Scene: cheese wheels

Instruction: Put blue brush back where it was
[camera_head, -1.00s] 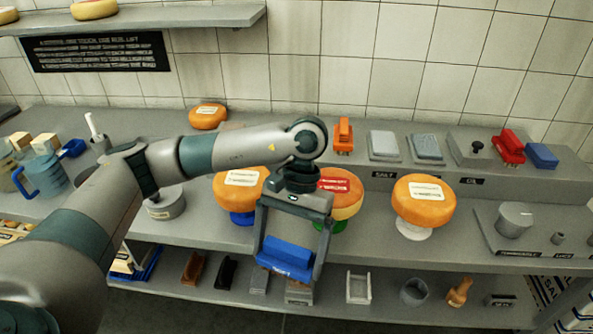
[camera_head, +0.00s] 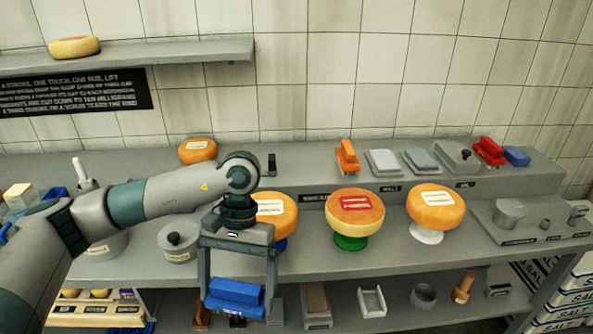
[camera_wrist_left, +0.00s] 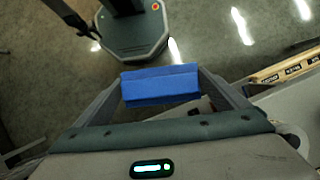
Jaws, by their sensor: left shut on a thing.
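My left gripper (camera_head: 237,290) is shut on the blue brush (camera_head: 235,297), gripping it between its two fingers. It holds the brush in front of the counter's front edge, near the lower shelf. The left wrist view also shows the blue brush (camera_wrist_left: 160,85) between the fingers, over the floor. On the raised back ledge stand an orange brush (camera_head: 347,156), a red brush (camera_head: 489,150) and a blue block-like item (camera_head: 516,156). I cannot tell from here which spot the held brush came from. My right gripper is not in view.
Three orange cheese wheels stand on coloured stands along the counter, one with a red label (camera_head: 355,212) on a green stand. The lower shelf (camera_head: 400,312) holds several small items, including a white holder (camera_head: 372,301). A lidded grey pot (camera_head: 178,248) is left of my gripper.

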